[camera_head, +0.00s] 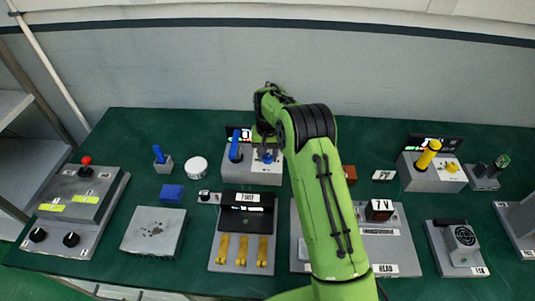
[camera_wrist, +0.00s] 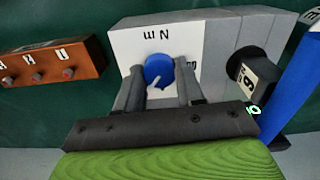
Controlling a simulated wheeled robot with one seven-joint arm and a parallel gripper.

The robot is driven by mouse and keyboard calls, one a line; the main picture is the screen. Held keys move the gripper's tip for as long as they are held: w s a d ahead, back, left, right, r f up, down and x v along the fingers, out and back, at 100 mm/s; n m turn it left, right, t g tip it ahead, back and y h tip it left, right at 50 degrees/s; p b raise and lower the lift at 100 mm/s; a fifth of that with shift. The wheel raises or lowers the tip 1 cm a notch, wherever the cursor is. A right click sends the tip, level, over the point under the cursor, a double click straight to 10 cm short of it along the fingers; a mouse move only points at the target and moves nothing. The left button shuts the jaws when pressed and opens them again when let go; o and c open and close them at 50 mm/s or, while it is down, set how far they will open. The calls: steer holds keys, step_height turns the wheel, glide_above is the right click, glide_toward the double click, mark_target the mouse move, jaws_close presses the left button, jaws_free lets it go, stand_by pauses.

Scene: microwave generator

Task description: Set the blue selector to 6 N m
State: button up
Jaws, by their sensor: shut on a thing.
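The blue selector (camera_wrist: 158,66) is a round knob with a pale pointer mark, on the light face of a grey box (camera_wrist: 205,45) beside upside-down "N m" lettering. My gripper (camera_wrist: 160,76) has one finger on each side of the knob and is shut on it. In the head view the selector (camera_head: 268,157) shows small at the right part of the grey box, under my gripper (camera_head: 266,148). A black round part (camera_wrist: 252,68) on the box carries a white label with a digit, 6 or 9; I cannot tell which. The scale around the knob is not readable.
A blue lever (camera_head: 235,146) stands upright left of the selector, close to my gripper; it also shows at the right of the wrist view (camera_wrist: 293,85). A brown block (camera_wrist: 50,62) with small knobs lies nearby. A yellow-lever box (camera_head: 430,178) stands far right.

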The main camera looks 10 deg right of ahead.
mark_target(268, 156)
stand_by(0.4)
steer(key=o, duration=1)
steer(key=shift+o, duration=0.2)
step_height(268, 156, up, 16)
steer(key=p, duration=0.2)
